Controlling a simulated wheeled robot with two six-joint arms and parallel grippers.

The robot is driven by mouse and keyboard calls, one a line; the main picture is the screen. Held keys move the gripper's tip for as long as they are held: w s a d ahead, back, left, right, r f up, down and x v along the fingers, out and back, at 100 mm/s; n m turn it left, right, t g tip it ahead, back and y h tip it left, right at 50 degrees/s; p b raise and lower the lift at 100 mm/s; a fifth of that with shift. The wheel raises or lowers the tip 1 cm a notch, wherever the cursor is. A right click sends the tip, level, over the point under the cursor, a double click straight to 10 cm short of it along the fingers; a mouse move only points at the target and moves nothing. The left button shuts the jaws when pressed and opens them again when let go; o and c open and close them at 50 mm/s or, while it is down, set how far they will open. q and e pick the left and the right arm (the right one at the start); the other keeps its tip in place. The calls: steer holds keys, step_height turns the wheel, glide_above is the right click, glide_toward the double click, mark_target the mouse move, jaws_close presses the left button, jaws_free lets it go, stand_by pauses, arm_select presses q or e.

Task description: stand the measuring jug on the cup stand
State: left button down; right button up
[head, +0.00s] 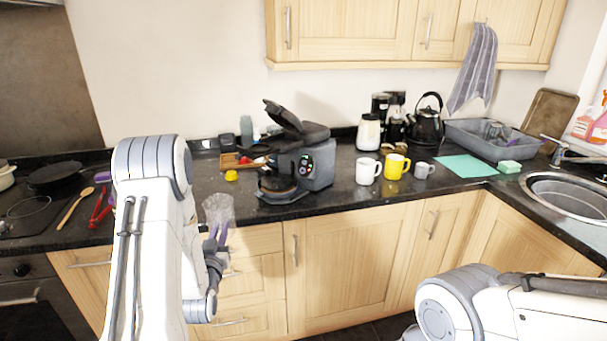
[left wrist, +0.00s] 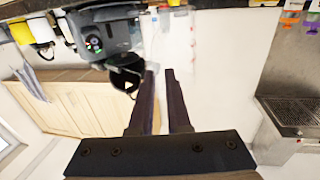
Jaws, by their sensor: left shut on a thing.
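The measuring jug (head: 218,207) is clear and see-through. My left gripper (head: 219,232) is shut on it and holds it up in front of the counter's edge, left of the coffee machine. In the left wrist view the clear jug (left wrist: 172,42) shows faintly beyond the tips of my left gripper (left wrist: 160,74); its outline is hard to make out. The cup stand (head: 280,194) appears to be the dark round base at the front of the grey machine, apart from the jug; it also shows in the left wrist view (left wrist: 126,82). My right gripper is out of view.
The grey coffee machine (head: 311,160) has its lid raised. A white mug (head: 367,171), yellow mug (head: 396,167) and grey mug (head: 423,170) stand to its right. A yellow object (head: 231,175) and wooden tray (head: 236,161) lie behind the jug. Red tongs (head: 101,208) lie at left.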

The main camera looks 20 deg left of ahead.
arm_select(q)
steer(key=w+d+f+m+h, duration=0.1)
steer(key=d+m+h, duration=0.1)
steer(key=d, duration=0.8)
steer(key=d+f+m+t+h, duration=0.1)
steer(key=d+h, duration=0.2)
steer(key=d, duration=0.6)
steer(key=shift+w+d+f+m+h, duration=0.3)
steer(key=shift+w+d+m+h, duration=0.05)
steer(key=shift+d+m+h, duration=0.05)
